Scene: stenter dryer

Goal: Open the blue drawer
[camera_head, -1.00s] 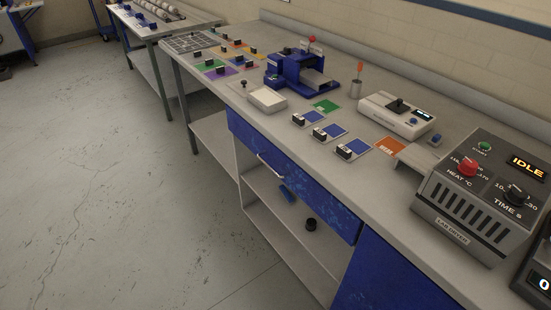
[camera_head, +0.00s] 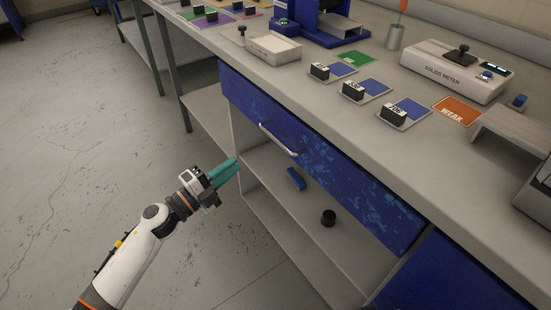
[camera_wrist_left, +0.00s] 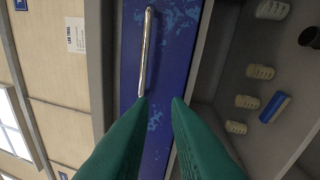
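The blue drawer (camera_head: 330,165) is under the worktop in the head view, its front flush with the bench and looking shut. Its pale bar handle (camera_head: 278,140) is on the left part of the front. My left gripper (camera_head: 236,163) is in front of the drawer, left of and lower than the handle, with teal fingers. In the left wrist view the fingertips (camera_wrist_left: 160,98) are apart with nothing between them. There the blue drawer front (camera_wrist_left: 170,70) lies beyond them, and the handle (camera_wrist_left: 147,50) runs up from near the left fingertip. My right gripper is not in view.
The open shelf (camera_head: 280,210) below the drawer holds a blue block (camera_head: 296,179) and a black round piece (camera_head: 328,217). A blue panel (camera_head: 450,280) stands right of the shelf. The worktop above carries sample cards and a solids meter (camera_head: 455,68). The floor at left is clear.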

